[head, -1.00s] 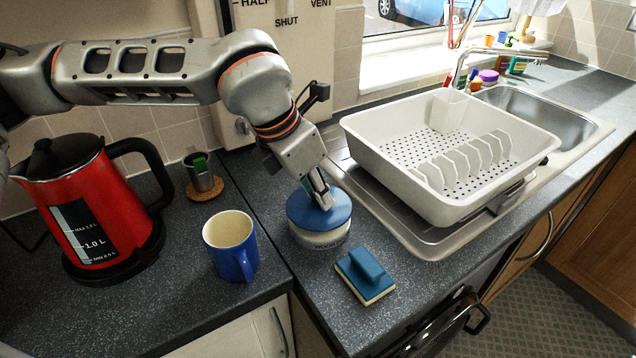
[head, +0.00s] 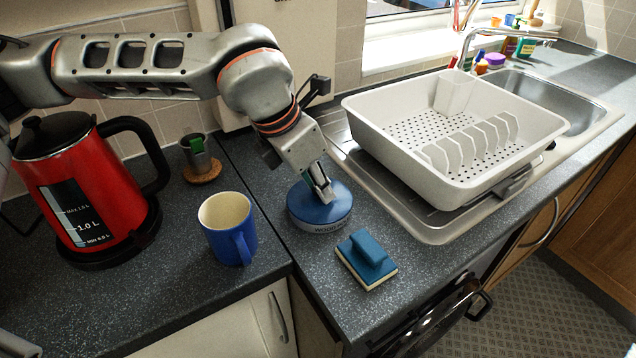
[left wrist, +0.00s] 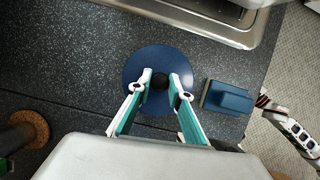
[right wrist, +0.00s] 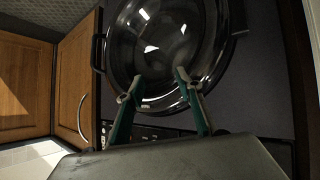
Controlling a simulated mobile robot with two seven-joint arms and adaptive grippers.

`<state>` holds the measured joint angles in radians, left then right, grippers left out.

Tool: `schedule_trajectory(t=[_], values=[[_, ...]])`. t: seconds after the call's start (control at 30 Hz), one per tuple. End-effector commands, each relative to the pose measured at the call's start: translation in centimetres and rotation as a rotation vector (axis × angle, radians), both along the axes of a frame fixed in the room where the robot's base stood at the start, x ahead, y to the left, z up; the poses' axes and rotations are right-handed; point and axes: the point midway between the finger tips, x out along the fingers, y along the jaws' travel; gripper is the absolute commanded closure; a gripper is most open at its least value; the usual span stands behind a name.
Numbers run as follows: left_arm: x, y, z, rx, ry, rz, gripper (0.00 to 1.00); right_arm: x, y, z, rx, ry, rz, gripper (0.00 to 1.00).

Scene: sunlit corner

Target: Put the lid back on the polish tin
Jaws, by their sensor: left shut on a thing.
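The blue lid (head: 309,211) sits level on top of the polish tin (head: 328,229) on the dark worktop; only a low band of the tin's lettered side shows beneath it. I see no gap between them from here. My left gripper (head: 325,195) comes down from above and is shut on the lid's knob. In the left wrist view the dark round knob (left wrist: 160,81) is between the fingertips, with the blue lid (left wrist: 135,72) around it. My right gripper (right wrist: 157,79) shows only in its own wrist view, fingers apart, nothing held.
A blue-handled sponge (head: 368,262) lies just right of the tin. A blue mug (head: 232,240) and red kettle (head: 85,190) stand left. A white dish rack (head: 450,195) is behind right. A round glass door-like surface (right wrist: 165,45) lies before the right gripper.

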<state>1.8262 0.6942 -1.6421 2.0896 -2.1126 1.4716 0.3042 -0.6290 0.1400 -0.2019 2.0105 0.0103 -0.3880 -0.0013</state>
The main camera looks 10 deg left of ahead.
Motion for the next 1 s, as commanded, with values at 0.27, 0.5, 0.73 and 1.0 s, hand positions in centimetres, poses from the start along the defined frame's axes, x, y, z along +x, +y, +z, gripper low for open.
schedule_trajectory(t=[0.27, 0.5, 0.73, 1.0], values=[[0.0, -0.1, 0.1, 0.000, 0.000, 0.000, 0.99, -0.9, 0.1, -0.5, 0.001, 0.016, 0.001, 0.64], [0.1, -0.1, 0.1, 0.000, 0.000, 0.000, 0.99, -0.7, 0.1, -0.5, 0.001, 0.014, 0.001, 0.64], [0.1, 0.0, 0.1, 0.001, 0.001, 0.000, 0.99, -0.2, 0.0, -0.3, 0.000, 0.004, 0.000, 0.64], [0.1, 0.0, 0.1, 0.000, 0.000, 0.000, 0.99, 0.2, -0.1, -0.1, -0.002, -0.003, -0.002, 0.64]])
